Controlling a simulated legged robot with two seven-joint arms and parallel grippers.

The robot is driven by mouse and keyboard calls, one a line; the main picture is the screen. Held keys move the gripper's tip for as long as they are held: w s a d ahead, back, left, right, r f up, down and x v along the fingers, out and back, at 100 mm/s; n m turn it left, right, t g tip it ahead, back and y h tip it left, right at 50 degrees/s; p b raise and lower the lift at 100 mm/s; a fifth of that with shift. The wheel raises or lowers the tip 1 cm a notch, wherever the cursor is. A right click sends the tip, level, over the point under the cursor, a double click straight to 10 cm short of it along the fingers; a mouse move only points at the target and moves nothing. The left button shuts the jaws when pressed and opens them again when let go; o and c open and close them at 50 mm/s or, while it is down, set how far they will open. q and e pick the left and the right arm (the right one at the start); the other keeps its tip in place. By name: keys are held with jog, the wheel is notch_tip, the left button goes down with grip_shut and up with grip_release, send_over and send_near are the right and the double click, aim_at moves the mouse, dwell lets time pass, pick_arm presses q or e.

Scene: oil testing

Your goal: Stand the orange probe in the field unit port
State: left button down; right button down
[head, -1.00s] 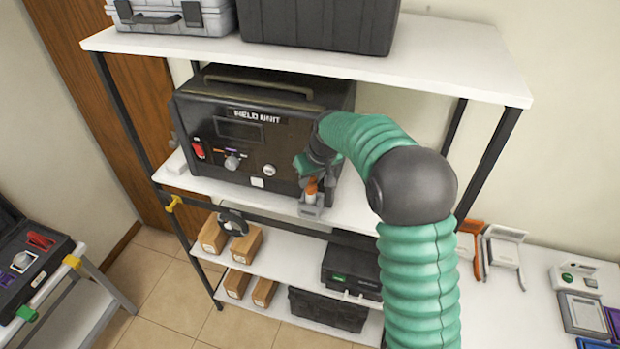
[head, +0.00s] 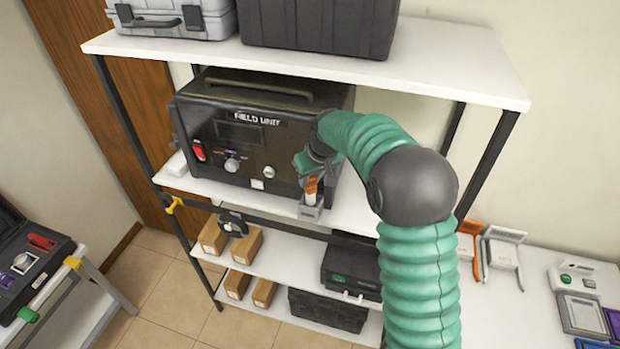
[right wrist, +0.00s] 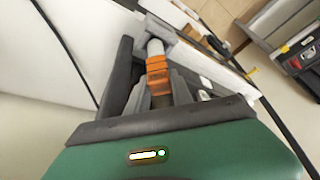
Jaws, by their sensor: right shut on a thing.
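The orange probe (head: 310,184) has an orange grip and a pale lower shaft. My right gripper (head: 316,178) is shut on it, in front of the right part of the black field unit (head: 220,125). A small grey holder (head: 309,211) stands at the shelf's front edge, just below the probe. In the right wrist view, the orange-ringed probe (right wrist: 157,70) lies between my fingers (right wrist: 156,92), and its pale end meets the grey holder (right wrist: 155,27). I cannot tell how deep the tip sits there. My left gripper is out of view.
The field unit stands on a white shelf (head: 245,197) with another shelf (head: 440,58) above it, bearing two cases. Boxes and a black case (head: 350,268) lie below. A side table at left holds an open case (head: 30,255). A white bench (head: 510,305) is at right.

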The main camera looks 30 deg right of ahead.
jog(key=shift+f, duration=0.2)
dwell(0.7)
jog(key=c, duration=1.4)
grip_release()
jog(key=shift+a, duration=0.1)
jog(key=shift+r, duration=0.1)
jog(key=shift+p+v, duration=0.75)
jog(key=shift+v, duration=1.15)
jog(key=p+v, duration=0.2)
jog(key=v, duration=0.5)
